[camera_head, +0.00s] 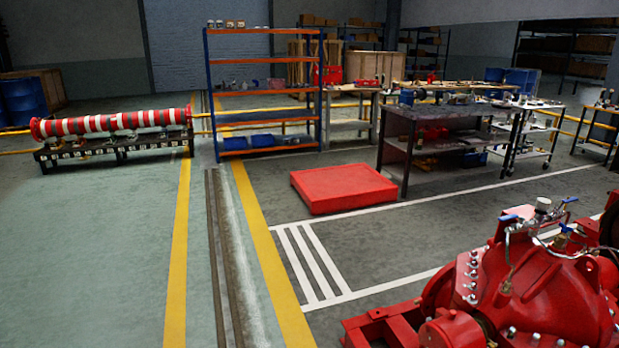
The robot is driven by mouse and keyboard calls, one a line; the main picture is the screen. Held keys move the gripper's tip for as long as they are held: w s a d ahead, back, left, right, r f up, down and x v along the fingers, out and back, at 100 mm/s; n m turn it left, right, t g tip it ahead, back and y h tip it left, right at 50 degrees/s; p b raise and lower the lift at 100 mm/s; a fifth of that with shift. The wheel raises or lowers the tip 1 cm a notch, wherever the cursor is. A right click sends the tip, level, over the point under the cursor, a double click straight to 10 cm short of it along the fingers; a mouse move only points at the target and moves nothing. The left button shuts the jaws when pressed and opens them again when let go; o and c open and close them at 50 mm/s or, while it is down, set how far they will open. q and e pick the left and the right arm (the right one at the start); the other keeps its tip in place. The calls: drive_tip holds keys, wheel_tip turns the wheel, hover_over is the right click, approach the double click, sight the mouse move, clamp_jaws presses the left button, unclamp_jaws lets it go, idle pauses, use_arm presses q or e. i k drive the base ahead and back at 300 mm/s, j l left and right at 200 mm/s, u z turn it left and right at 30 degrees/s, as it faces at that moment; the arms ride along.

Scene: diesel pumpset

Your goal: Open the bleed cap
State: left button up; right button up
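The red pump (525,285) stands at the lower right, partly cut off by the picture's edges. Several small fittings and pipes sit on its top. Among them is a pale, round cap-like piece (543,204), standing upright. I cannot tell for sure whether this is the bleed cap. Blue valve handles (566,229) are close beside it. Neither of my grippers is in view, and nothing touches the pump's top fittings.
A red block (343,188) lies on the floor. A dark workbench (440,117) stands behind it. An orange-and-blue shelf rack (265,90) stands at the back. A red-and-white striped pipe (112,121) rests on a stand at left. The floor between is clear.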

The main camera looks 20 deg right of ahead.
sight(543, 204)
drive_tip(key=i+z, duration=0.15)
drive_tip(key=z, duration=0.25)
drive_tip(key=i+z, duration=0.15)
drive_tip(key=z, duration=0.25)
drive_tip(key=i+z, duration=0.15)
drive_tip(key=z, duration=0.25)
drive_tip(key=i+j+z, duration=0.1)
drive_tip(key=z, duration=0.3)
drive_tip(key=i+j+z, duration=0.15)
drive_tip(key=z, duration=0.25)
